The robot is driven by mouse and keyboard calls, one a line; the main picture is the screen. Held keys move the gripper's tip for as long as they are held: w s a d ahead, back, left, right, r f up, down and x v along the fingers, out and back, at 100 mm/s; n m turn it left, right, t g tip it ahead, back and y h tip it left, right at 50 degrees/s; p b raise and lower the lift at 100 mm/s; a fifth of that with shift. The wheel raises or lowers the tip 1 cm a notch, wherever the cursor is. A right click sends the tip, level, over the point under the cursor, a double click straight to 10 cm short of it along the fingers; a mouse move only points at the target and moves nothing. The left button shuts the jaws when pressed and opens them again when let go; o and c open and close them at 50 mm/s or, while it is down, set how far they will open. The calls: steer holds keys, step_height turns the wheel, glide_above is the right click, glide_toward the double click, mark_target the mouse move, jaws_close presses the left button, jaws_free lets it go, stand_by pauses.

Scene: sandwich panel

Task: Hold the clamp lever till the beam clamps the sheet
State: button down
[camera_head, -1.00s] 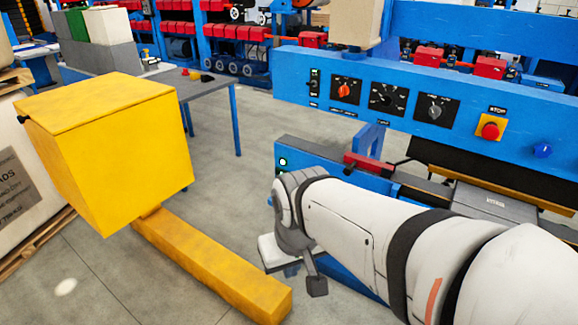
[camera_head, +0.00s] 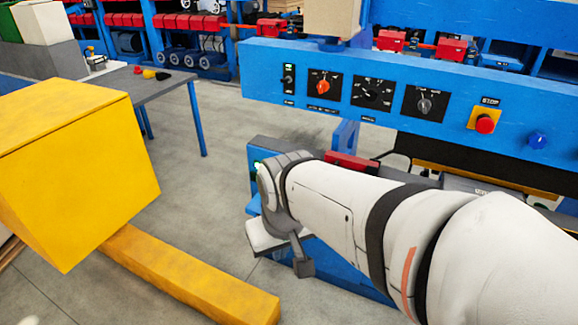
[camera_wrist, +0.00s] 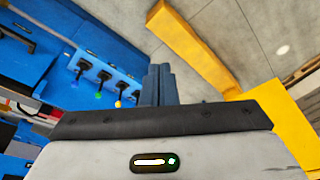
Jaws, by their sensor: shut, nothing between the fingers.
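In the wrist view my gripper (camera_wrist: 159,70) shows as two blue-grey fingers close together, shut and empty. Several black levers (camera_wrist: 103,77) with green, blue and orange tips stand on a blue panel to the left of the fingers, apart from them. I cannot tell which one is the clamp lever. In the head view, my arm hides these levers and the fingertips. A blue control panel (camera_head: 262,68) there carries a small toggle switch, dark rotary knobs and a red stop button (camera_head: 485,124). I cannot make out the sheet or the beam clearly.
A yellow box (camera_head: 80,170) on a yellow floor beam (camera_head: 190,275) stands left of my arm. A grey table (camera_head: 175,95) stands behind it. Bare grey floor (camera_head: 205,200) lies between the box and the blue machine.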

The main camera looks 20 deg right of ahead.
steer(key=w+d+f+m+t+h+b, duration=0.4)
steer(key=w+d+f+m+t+b, duration=0.4)
steer(key=w+d+f+b, duration=1.15)
steer(key=w+d+f+m+t+y+b, duration=0.15)
steer(key=d+f+t+b, duration=0.5)
steer(key=d+f, duration=0.7)
steer(key=s+d+f+m+t+b, duration=0.4)
steer(key=s+f+t, duration=0.2)
steer(key=s, duration=0.2)
steer(key=shift+d+m, duration=0.3)
steer(key=shift+m, duration=0.05)
steer(key=shift+y, duration=0.25)
steer(key=b+x, duration=0.3)
steer(key=x, duration=1.1)
steer(key=shift+f, duration=0.15)
steer(key=shift+w, duration=0.1)
